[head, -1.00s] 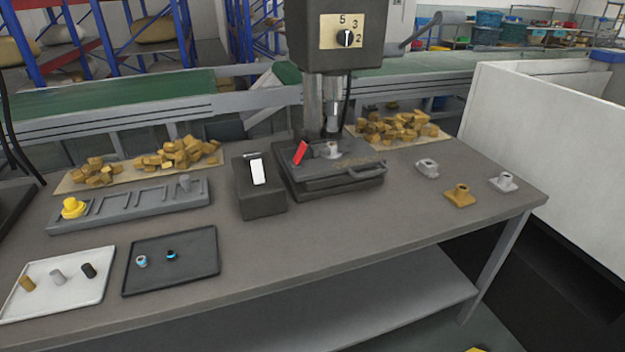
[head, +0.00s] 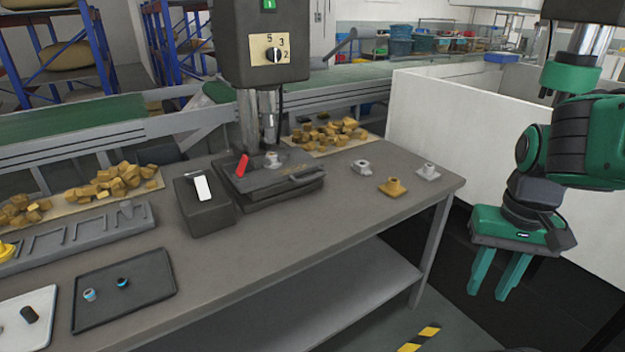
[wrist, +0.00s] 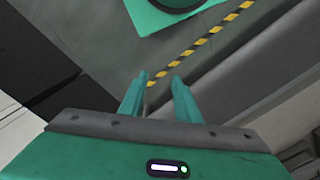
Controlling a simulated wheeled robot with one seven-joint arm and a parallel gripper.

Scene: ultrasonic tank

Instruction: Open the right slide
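A dark drill press stands on the grey workbench (head: 330,220), with a flat dark slide plate (head: 285,181) on its base. The plate carries a red clamp lever (head: 242,166) and a small grey part (head: 272,159). I cannot tell which piece is the right slide or how far it is open. My green gripper (head: 488,285) hangs to the right of the bench, fingers down, apart from everything. In the wrist view its two fingers (wrist: 159,82) are spread with nothing between them, above the floor.
A grey box with a white switch (head: 201,188) stands left of the press. Loose fittings, one of them brass (head: 392,187), sit at the bench's right end. A white partition (head: 440,120) is behind my arm. Yellow-black tape (head: 419,339) marks the floor.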

